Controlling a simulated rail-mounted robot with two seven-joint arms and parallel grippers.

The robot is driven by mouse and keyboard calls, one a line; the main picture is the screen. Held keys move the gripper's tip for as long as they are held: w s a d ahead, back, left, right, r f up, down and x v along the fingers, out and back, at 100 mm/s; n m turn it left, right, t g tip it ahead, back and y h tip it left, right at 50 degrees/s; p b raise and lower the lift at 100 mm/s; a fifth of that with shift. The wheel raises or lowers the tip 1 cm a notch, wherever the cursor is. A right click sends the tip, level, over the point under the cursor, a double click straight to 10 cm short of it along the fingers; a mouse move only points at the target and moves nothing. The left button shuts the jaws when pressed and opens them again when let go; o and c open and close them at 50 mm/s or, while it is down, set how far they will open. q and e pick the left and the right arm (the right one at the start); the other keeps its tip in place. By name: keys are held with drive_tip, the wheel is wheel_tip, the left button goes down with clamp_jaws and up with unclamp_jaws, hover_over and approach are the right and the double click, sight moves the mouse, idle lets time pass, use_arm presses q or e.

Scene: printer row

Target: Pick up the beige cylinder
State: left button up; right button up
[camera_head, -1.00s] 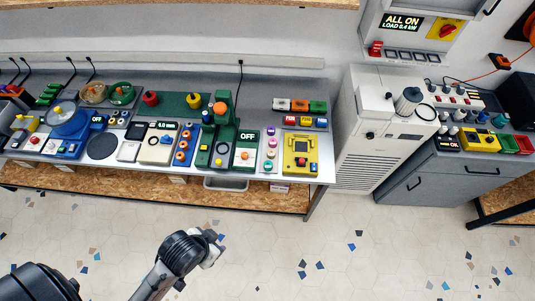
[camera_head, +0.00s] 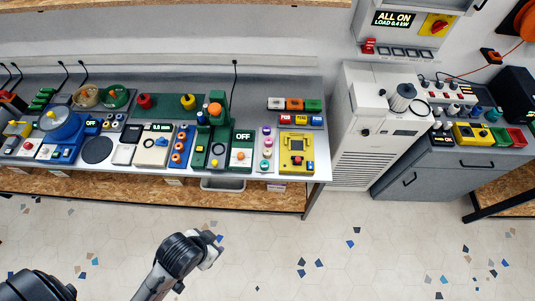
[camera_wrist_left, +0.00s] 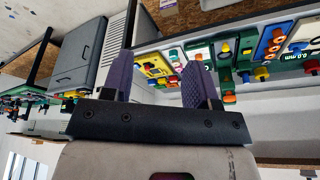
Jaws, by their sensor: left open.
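I cannot make out a beige cylinder for certain. A tan round spool (camera_head: 87,95) lies at the back left of the long bench in the head view. Small pale cylinders (camera_head: 448,111) stand on the grey cabinet at the right, too small to tell their colour. My left arm's end (camera_head: 205,248) is over the floor in front of the bench, its fingers not distinct there. In the left wrist view my left gripper (camera_wrist_left: 157,78) is open, with two purple fingers apart and nothing between them. My right gripper is not in view.
The long bench (camera_head: 318,170) is crowded with devices, including a green press (camera_head: 219,120) and a yellow panel (camera_head: 297,152). A white machine (camera_head: 352,150) stands between it and the grey cabinet (camera_head: 425,178). The floor (camera_head: 380,260) in front is clear.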

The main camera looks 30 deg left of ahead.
use_arm(q)
drive_tip(key=o, duration=0.4)
